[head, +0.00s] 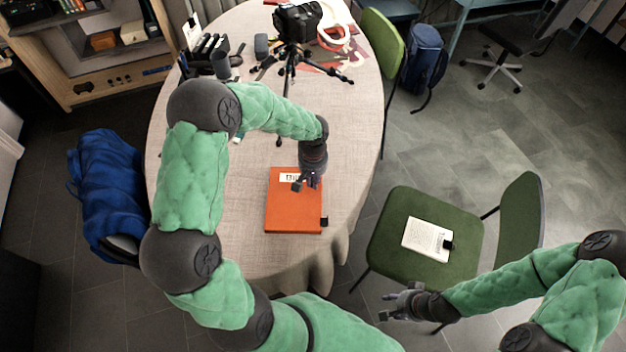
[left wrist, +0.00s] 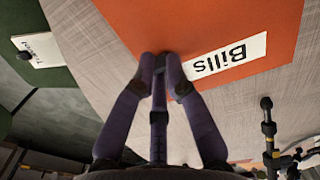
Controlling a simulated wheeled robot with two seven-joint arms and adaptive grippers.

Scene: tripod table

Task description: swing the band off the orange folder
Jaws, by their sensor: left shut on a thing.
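The orange folder (head: 290,212) lies flat on the table, with a white label near its far edge. In the left wrist view the folder (left wrist: 225,25) fills the top, and its label (left wrist: 226,56) reads "Bills" upside down. A small black piece (head: 324,221) sits at the folder's near right corner. My left gripper (head: 309,183) is at the folder's far right corner, beside the label. In the left wrist view its fingertips (left wrist: 162,62) are closed together on the band there, and they hide most of it. My right gripper (head: 392,305) is open and empty, below the green chair.
The cloth-covered table (head: 250,190) is clear around the folder. A tripod with a camera (head: 297,22) stands farther back. A green chair (head: 385,235) on the right holds a white booklet (head: 425,238). A blue cloth-covered chair (head: 112,185) is on the left.

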